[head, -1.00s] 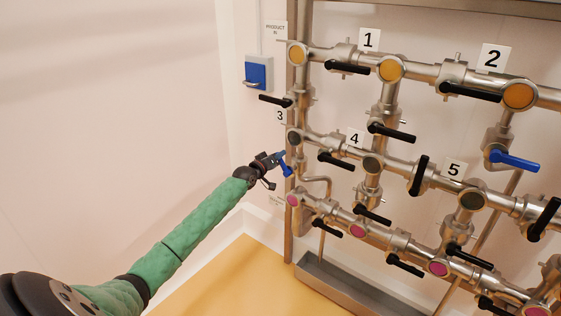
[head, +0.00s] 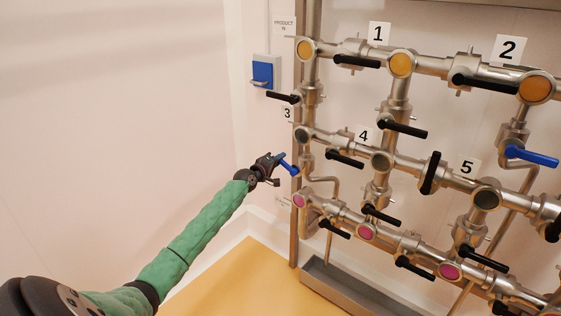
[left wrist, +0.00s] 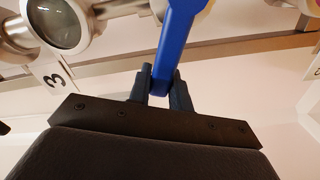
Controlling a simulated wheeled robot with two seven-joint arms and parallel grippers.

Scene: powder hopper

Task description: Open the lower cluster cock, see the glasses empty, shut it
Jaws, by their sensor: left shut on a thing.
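My left gripper (head: 275,158) is shut on a blue cock handle (head: 289,166) at the left end of the pipework, below the label 3. In the left wrist view the blue handle (left wrist: 174,45) runs down between the two dark fingertips (left wrist: 160,88). In the head view the handle slopes down to the right from the fingers. Round sight glasses sit in rows: amber (head: 305,49) on top, dark grey (head: 381,162) in the middle, pink (head: 366,232) at the bottom. A dark glass (left wrist: 58,22) also shows in the left wrist view. My right gripper is out of view.
Several black cock handles (head: 357,61) stick out from the pipes. Another blue handle (head: 531,156) is at the right. A metal trough (head: 345,288) lies below the pipework. A blue wall box (head: 263,72) hangs at the upper left.

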